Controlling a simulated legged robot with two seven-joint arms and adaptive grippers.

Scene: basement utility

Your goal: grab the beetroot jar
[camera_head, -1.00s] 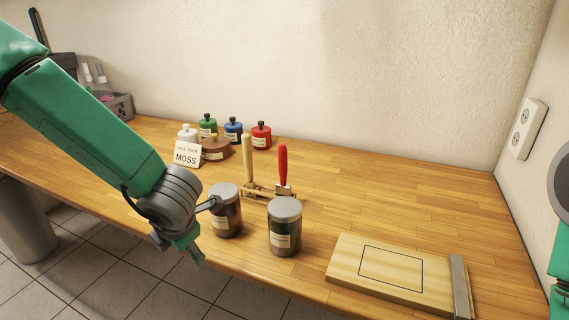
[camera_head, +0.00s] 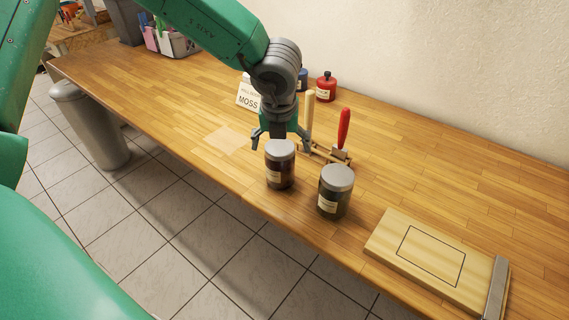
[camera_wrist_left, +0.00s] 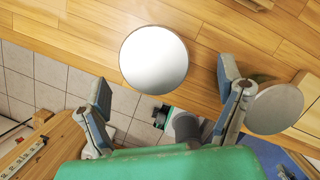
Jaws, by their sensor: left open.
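Two glass jars with grey lids stand near the front edge of the bench; their labels are too small to read. The left jar (camera_head: 280,172), with dark reddish-brown contents, looks like the beetroot jar. The other jar (camera_head: 336,197), dark greenish, stands to its right. My left gripper (camera_head: 281,137) is open just above and behind the left jar's lid. In the left wrist view, a round lid (camera_wrist_left: 154,57) lies ahead between the spread fingers (camera_wrist_left: 165,84), not gripped. The second lid (camera_wrist_left: 275,108) is outside the right finger. My right gripper is not in view.
A wooden rack with a red-handled tool (camera_head: 343,130) and a pale-handled tool (camera_head: 309,112) stands close behind the jars. A MOSS card (camera_head: 248,96) and a red bottle (camera_head: 326,87) are farther back. A board (camera_head: 420,257) lies at right.

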